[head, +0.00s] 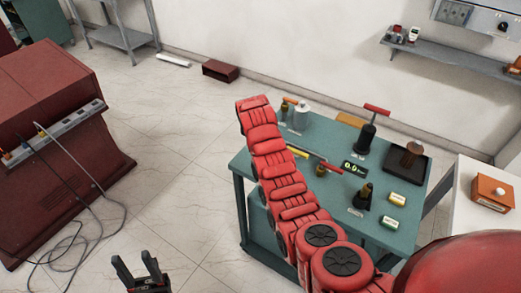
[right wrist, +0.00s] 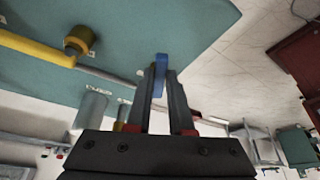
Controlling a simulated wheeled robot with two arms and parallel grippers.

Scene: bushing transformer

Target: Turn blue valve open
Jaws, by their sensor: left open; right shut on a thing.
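The blue valve handle (right wrist: 160,61) shows in the right wrist view as a short upright blue bar between the fingertips of my right gripper (right wrist: 161,85). The right gripper is shut on this handle. In the head view my red right arm crosses the table's left part, and neither its gripper nor the blue valve can be made out. My left gripper (head: 137,264) is open and empty, low in the head view, over the floor left of the table and well away from the valve.
The teal table (head: 318,130) bears a black post with a red handle (head: 377,109), a small display (head: 354,169) and several buttons. A yellow pipe (right wrist: 28,46) runs near the right gripper. A dark red cabinet (head: 60,150) stands left, with cables on the floor.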

